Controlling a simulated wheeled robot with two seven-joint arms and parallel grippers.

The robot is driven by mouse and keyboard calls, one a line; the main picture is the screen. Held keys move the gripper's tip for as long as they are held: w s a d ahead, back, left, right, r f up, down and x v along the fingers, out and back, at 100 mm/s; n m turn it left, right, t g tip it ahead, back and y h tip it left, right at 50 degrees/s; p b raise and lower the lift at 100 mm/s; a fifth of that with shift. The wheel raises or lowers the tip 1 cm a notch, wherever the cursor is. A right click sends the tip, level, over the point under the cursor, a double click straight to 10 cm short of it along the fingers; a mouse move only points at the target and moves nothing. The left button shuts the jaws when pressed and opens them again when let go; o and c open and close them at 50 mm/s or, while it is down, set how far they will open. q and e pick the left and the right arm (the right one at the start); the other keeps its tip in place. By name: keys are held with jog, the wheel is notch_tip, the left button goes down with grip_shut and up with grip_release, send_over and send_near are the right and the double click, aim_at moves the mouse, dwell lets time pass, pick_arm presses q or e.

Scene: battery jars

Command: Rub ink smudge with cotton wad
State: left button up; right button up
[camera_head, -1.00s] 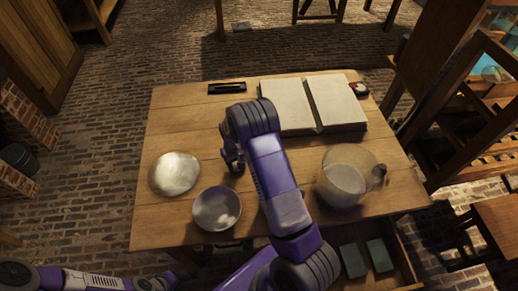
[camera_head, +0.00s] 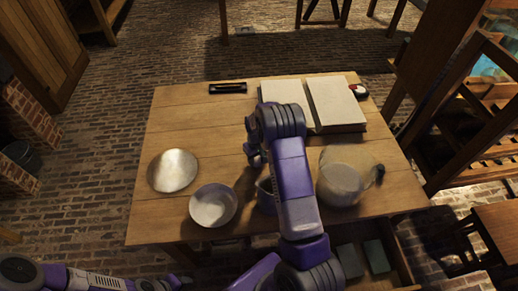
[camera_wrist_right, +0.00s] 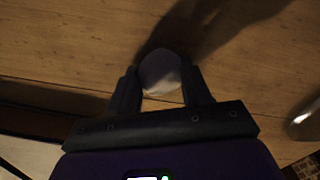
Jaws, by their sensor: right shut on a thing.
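My right gripper (camera_head: 257,157) is low over the middle of the table, just in front of the open book. In the right wrist view the gripper (camera_wrist_right: 162,90) is shut on a pale, rounded wad (camera_wrist_right: 161,70), which sits between the fingertips against the wooden top. The wad looks like the cotton wad; in the head view my arm hides it. I cannot make out an ink smudge in either view. My left arm shows at the bottom left of the head view, but its gripper is not seen.
The book (camera_head: 338,103) lies at the back right, a black case (camera_head: 228,88) at the back left. A silvery dish (camera_head: 173,171), a bowl (camera_head: 213,205), a part-hidden bluish vessel (camera_head: 265,197) and a glass jar (camera_head: 341,183) stand nearer.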

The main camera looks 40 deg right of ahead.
notch_tip(320, 180, up, 4)
jog(key=shift+a+f+p, duration=0.1)
jog(key=shift+f+p, duration=0.15)
jog(key=shift+p, duration=0.65)
jog(key=shift+r+p, duration=1.5)
jog(key=shift+r, duration=0.8)
jog(key=shift+a, duration=0.1)
